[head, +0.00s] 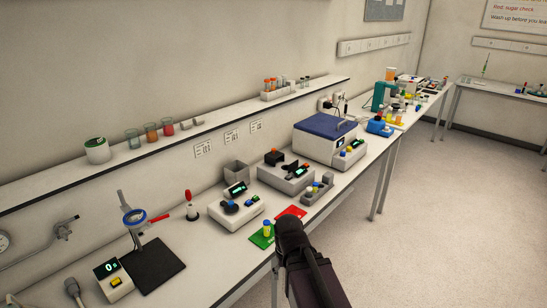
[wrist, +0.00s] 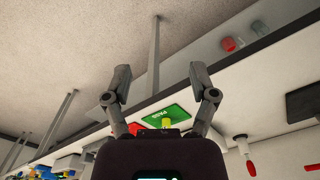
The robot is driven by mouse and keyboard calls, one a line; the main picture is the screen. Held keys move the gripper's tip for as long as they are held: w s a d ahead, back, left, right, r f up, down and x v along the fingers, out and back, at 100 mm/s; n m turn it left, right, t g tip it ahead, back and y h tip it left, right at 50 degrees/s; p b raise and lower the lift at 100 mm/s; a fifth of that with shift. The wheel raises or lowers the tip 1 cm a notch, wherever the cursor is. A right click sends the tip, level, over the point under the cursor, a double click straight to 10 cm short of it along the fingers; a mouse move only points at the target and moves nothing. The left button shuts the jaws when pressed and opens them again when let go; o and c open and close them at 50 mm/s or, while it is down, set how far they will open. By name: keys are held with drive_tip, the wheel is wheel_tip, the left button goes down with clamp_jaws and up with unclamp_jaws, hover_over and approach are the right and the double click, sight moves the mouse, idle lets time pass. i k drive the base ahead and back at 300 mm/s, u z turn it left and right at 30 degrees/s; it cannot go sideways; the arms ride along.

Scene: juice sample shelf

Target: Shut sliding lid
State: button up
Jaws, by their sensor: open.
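A white box-shaped machine (head: 313,150) with a broad blue lid (head: 325,125) stands on the bench, beyond the smaller devices. It is the clearest lidded thing in the head view; I cannot tell whether this lid slides or how far open it is. My gripper (wrist: 160,73) is open and empty in the wrist view, its two fingers wide apart. In the head view my dark arm end is in front of the bench edge, near the green and red mats, and hides the fingers. The gripper is well apart from the blue lid.
A green mat (head: 257,241) with a yellow-capped vial (head: 267,228) and a red mat (head: 291,213) lie near the bench edge. White (head: 235,210) and grey (head: 286,177) devices stand behind. A shelf (head: 215,117) runs along the wall. The floor (head: 440,220) at right is clear.

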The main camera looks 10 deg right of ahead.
sight(269, 158)
drive_tip(key=k, duration=0.6)
drive_tip(key=z, duration=0.4)
drive_tip(key=i, duration=1.6)
drive_tip(key=u, duration=0.4)
